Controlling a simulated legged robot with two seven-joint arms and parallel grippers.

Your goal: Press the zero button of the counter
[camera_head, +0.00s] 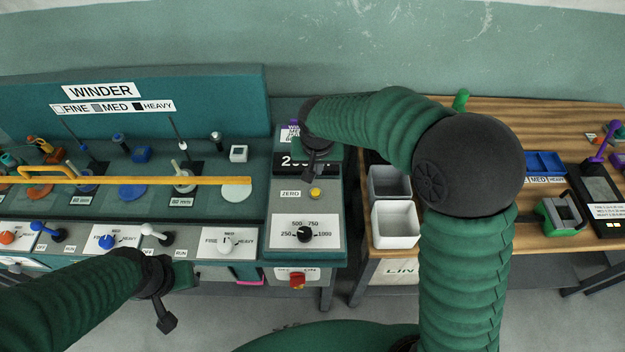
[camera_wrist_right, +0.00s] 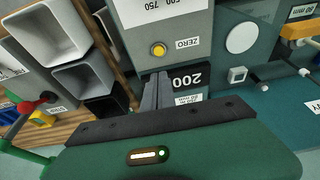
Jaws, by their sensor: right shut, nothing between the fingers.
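The counter (camera_head: 335,205) is a teal box with a dark display (camera_head: 290,162), partly hidden by my right gripper. Its yellow round zero button (camera_head: 315,193) sits beside a ZERO label.
Below the button is a black dial (camera_head: 305,234), and a red switch (camera_head: 297,280) is on the front. The winder panel (camera_head: 90,235) with several levers is at left. Grey and white bins (camera_head: 395,222) stand on the wooden table (camera_head: 505,115) at right.

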